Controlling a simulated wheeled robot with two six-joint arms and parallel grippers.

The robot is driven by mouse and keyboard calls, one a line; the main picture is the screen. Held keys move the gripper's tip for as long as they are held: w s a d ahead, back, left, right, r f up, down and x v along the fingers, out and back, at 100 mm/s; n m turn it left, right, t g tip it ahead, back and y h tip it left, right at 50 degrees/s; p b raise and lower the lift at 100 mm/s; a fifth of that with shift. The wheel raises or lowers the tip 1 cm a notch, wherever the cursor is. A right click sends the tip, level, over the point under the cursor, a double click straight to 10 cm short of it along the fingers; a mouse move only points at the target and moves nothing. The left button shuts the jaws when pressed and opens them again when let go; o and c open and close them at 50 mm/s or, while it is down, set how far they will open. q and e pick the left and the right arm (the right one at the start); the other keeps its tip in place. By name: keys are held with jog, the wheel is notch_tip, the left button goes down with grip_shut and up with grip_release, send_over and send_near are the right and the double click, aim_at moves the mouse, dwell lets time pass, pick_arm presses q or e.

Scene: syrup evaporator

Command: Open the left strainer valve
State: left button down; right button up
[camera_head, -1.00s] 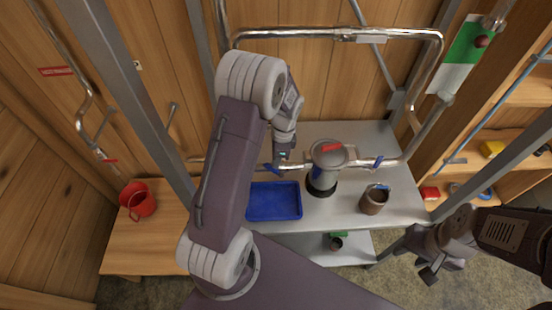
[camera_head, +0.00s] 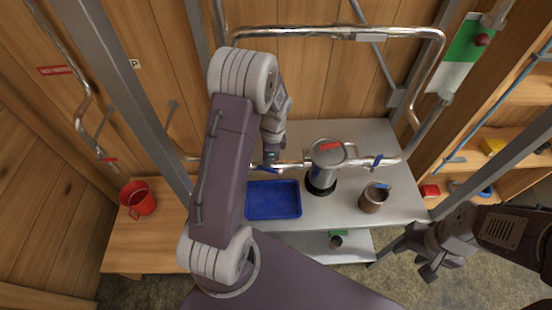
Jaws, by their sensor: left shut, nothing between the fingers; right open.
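The grey strainer (camera_head: 322,182) stands upright on the metal table, with a red label on top and a pipe running to each side. The left strainer valve has a small blue handle (camera_head: 266,168) on the pipe left of it. A second blue handle (camera_head: 377,161) is on the right side. My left gripper (camera_head: 271,160) points down at the left handle, its fingers shut and empty. It partly hides that handle; I cannot tell whether they touch. My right gripper (camera_head: 428,272) is open and empty at the lower right, away from the strainer.
A blue tray (camera_head: 273,200) lies below the left valve. A brown cup (camera_head: 372,201) stands right of the strainer. Bent pipes (camera_head: 340,33) run above. A red bucket (camera_head: 139,202) sits on the wooden bench at left. A metal post stands between bench and table.

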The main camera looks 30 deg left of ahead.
pick_arm(q)
jog(key=shift+s+a+f, duration=0.6)
jog(key=shift+a+f, duration=0.05)
jog(key=shift+a, duration=0.2)
jog(key=shift+s+a+f+b, duration=0.2)
jog(key=shift+s+a+f, duration=0.1)
jog(key=shift+a+f, duration=0.25)
jog(key=shift+s+a+f+b, duration=0.15)
jog(key=shift+s+a+f, duration=0.15)
jog(key=shift+f, duration=0.45)
jog(key=shift+a, duration=0.1)
jog(key=r, duration=0.3)
jog(key=r+b, duration=0.1)
jog(key=r, duration=0.2)
jog(key=d+r, duration=0.1)
jog(key=r, duration=0.2)
jog(key=shift+w+b, duration=0.3)
jog(key=shift+f, duration=0.15)
